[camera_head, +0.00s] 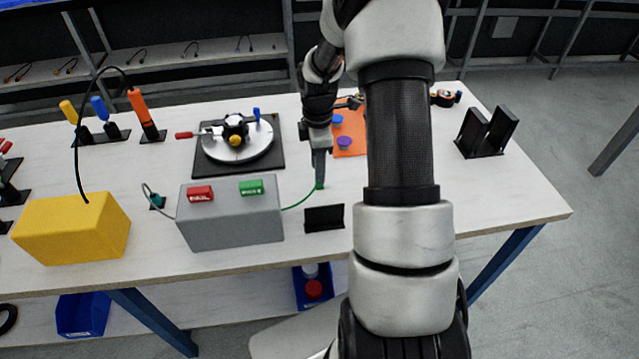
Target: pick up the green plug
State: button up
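A grey box (230,215) stands on the white table with a red block and a green block on top. A thin green cable (298,204) runs from its right side to a small green plug (321,187) on or just above the table. My gripper (320,182) points down with its fingertips right at the green plug, hiding part of it. The fingers are seen edge-on and small, so I cannot tell whether they are open or closed on the plug.
A black holder (324,218) stands just in front of the gripper. A black board with a round dial (237,142) lies to the left, and an orange mat (350,143) lies behind. A yellow box (72,230) is at far left. Table is clear to the right, before a black stand (486,132).

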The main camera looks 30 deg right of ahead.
notch_tip(320, 180, down, 4)
jog(key=shift+s+d+f+b, duration=0.1)
jog(key=shift+s+f+b, duration=0.05)
jog(key=shift+b, duration=0.15)
grip_shut()
